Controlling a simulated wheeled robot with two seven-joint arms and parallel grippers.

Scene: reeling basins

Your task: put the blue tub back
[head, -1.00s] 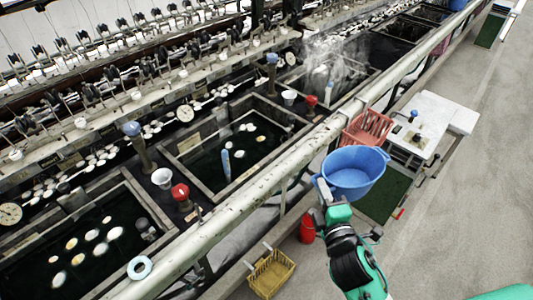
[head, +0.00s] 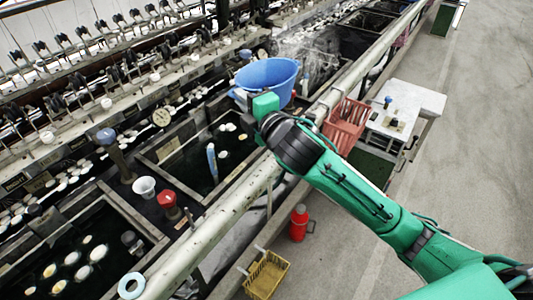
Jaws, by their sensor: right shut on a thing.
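The blue tub (head: 268,76) is a wide open basin with a rim and side handles. In the head view it is at upper centre, held up over the far part of the basin line. It looks upright and empty, though little of its inside shows. My right gripper (head: 245,98) is shut on the tub's near left side; its fingertips are mostly hidden behind the green wrist. The right arm reaches in from the lower right across the long pipe rail. My left gripper is out of view.
Dark water basins with floating cocoons (head: 75,257) line the left. A long pale pipe rail (head: 225,215) runs diagonally. A red crate (head: 345,124), white table (head: 408,110), red flask (head: 299,222) and yellow basket (head: 266,275) stand on the aisle side. The floor at right is clear.

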